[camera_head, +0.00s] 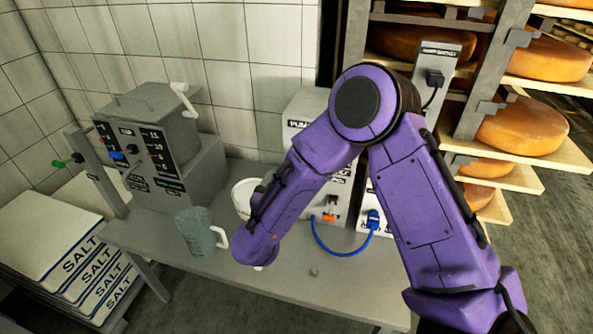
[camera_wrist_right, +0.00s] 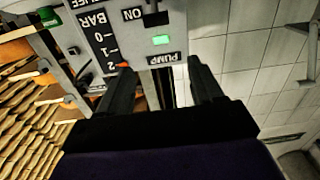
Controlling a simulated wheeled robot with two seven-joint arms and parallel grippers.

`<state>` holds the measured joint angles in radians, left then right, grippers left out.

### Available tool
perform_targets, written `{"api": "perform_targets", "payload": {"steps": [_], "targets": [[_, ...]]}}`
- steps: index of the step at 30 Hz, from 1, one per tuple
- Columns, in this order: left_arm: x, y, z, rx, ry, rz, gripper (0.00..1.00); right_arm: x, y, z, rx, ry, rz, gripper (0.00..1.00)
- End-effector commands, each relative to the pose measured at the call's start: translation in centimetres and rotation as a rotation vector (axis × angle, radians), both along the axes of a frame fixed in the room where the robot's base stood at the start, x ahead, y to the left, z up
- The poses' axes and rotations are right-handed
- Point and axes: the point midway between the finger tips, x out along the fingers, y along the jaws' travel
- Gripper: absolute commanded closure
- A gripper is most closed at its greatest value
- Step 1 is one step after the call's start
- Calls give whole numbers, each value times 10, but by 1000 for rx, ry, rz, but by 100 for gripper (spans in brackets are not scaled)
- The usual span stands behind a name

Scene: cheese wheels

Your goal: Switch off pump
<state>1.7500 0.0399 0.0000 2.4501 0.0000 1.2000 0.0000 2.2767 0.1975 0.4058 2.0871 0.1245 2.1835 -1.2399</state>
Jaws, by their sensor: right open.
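The pump (camera_head: 305,108) is a pale box on the table, partly hidden behind my purple right arm. In the right wrist view its panel (camera_wrist_right: 115,25) appears upside down, with the words PUMP and ON, a BAR scale and an orange mark. A green patch (camera_wrist_right: 161,40) glows between PUMP and ON. My right gripper (camera_wrist_right: 159,66) is open and empty, its fingers pointing at the panel on either side of the PUMP label. Whether they touch it I cannot tell. My left gripper is out of view.
A grey control box (camera_head: 150,145) and a jug (camera_head: 200,232) stand on the table (camera_head: 290,278), with a white container (camera_head: 243,192) beside my arm. A blue hose (camera_head: 340,252) loops at the pump's front. Cheese shelves (camera_head: 520,175) stand right; SALT sacks (camera_head: 60,250) lie left.

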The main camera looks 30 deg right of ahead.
Motion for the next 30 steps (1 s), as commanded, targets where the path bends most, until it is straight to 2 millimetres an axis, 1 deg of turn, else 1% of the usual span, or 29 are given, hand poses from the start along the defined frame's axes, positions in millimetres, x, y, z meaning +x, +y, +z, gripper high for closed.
{"api": "perform_targets", "payload": {"steps": [1, 3, 7, 10, 12, 15, 23, 25, 26, 28, 29, 30], "targets": [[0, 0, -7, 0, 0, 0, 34, -7, 9, -4, -3, 1, 6, 34], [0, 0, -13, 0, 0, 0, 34, -18, 23, -4, -4, 0, 7, 34], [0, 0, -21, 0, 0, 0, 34, -39, 46, -3, -5, 0, 7, 34], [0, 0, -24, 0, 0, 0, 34, -51, 59, -1, -3, 0, 5, 34], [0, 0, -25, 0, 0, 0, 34, -56, 65, 0, -3, 0, 4, 34], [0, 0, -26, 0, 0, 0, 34, -61, 69, 0, -3, 2, 1, 34], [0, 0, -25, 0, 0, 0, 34, -61, 69, 0, -2, 4, 2, 34], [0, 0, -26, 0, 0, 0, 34, -59, 66, -15, 6, 24, 33, 34], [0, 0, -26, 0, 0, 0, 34, -59, 62, -30, 16, 45, 62, 34], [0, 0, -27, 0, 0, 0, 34, -64, 52, -88, 74, 139, 164, 34], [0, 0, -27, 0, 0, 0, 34, -72, 46, -120, 119, 199, 212, 34], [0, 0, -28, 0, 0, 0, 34, -91, 38, -165, 196, 294, 267, 34]]}}
